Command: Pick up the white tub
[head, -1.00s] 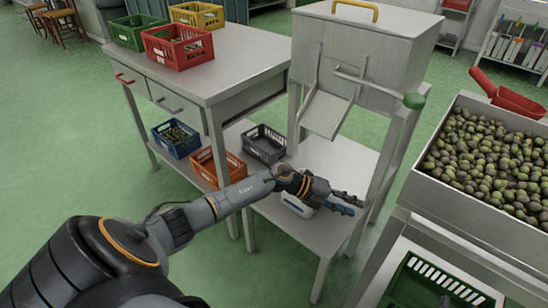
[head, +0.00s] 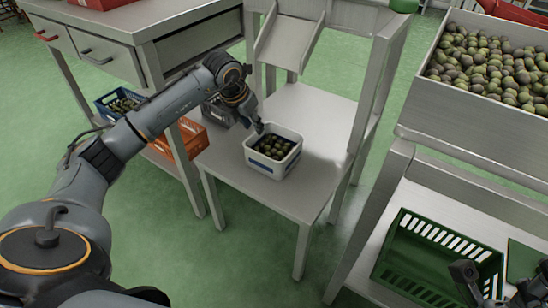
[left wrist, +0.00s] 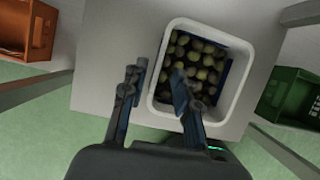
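The white tub (head: 288,168) stands upright on the low metal table and holds dark and green olives. It has a blue patch on its front. It also shows in the left wrist view (left wrist: 243,75). My left gripper (head: 258,128) points down at the tub's back left rim. In the left wrist view my left gripper (left wrist: 156,76) is open, with one finger outside the tub's wall and the other over its inside. I cannot tell whether the fingers touch the wall. Dark parts of my right gripper (head: 467,280) show at the lower right, partly cut off.
The low metal table (head: 310,115) is bare to the right of the tub. A grey crate (head: 222,112) and an orange crate (head: 182,140) stand to the left. A green crate (head: 405,270) and a bin of olives (head: 470,115) are at the right.

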